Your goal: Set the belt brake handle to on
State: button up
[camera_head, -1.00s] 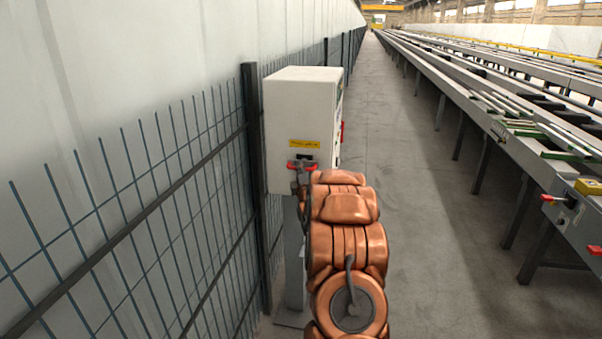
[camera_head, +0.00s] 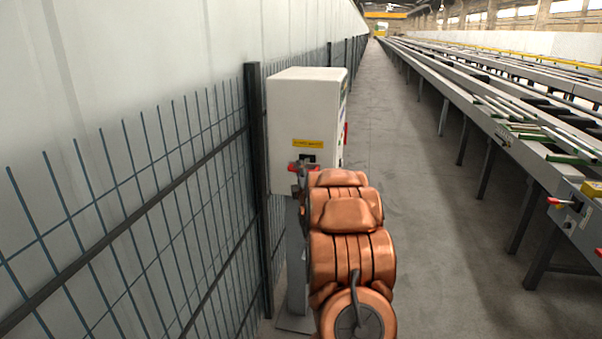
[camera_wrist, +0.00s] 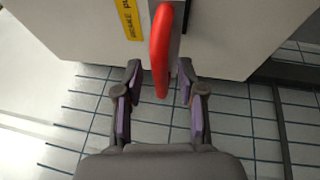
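The red handle (camera_wrist: 161,52) sticks out from the white control box below a yellow label (camera_wrist: 130,20) with partly readable black lettering. In the wrist view it lies between the two fingers of my gripper (camera_wrist: 159,72), with gaps visible on both sides. The fingers are apart and do not visibly grip it. In the head view a bit of the red handle (camera_head: 292,167) shows on the box front under the label (camera_head: 307,143). My gripper (camera_head: 301,181) is at the box there, mostly hidden by my copper-coloured arm. The handle's on/off marking is not readable.
The white box (camera_head: 296,105) stands on a grey post beside a wire mesh fence (camera_head: 190,190). Another red part (camera_head: 346,132) is on its right side. A long runout table (camera_head: 500,110) runs along the right, with a red-knobbed lever (camera_head: 556,201). The floor between (camera_head: 430,230) is clear.

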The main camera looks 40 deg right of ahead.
jog(key=v, duration=1.2)
dwell(0.4)
jog(key=shift+a, duration=0.1)
dwell(0.4)
jog(key=s+a+f+m+g+y+p, duration=0.1)
jog(key=s+a+m+g+y, duration=0.15)
jog(key=a, duration=0.55)
jog(key=s+a+f+m+g+y, duration=0.2)
jog(key=a+m+g, duration=0.15)
jog(key=a, duration=0.35)
jog(key=s+a+f+m+g+y+p, duration=0.1)
jog(key=s+a+m+g+y, duration=0.15)
jog(key=a, duration=0.55)
jog(key=s+a+r+m+g+y, duration=0.1)
jog(key=s+a+g, duration=0.2)
jog(key=s+a, duration=0.3)
jog(key=s+a+r+m+g+y+p, duration=0.1)
jog(key=s+a+g, duration=0.3)
jog(key=s, duration=1)
jog(key=s+a+r+m+g+y+p, duration=0.1)
jog(key=s+a+g, duration=0.2)
jog(key=s+a, duration=0.5)
jog(key=shift+s+r+m+y, duration=0.25)
jog(key=shift+s+m+y, duration=0.1)
jog(key=shift+s, duration=0.55)
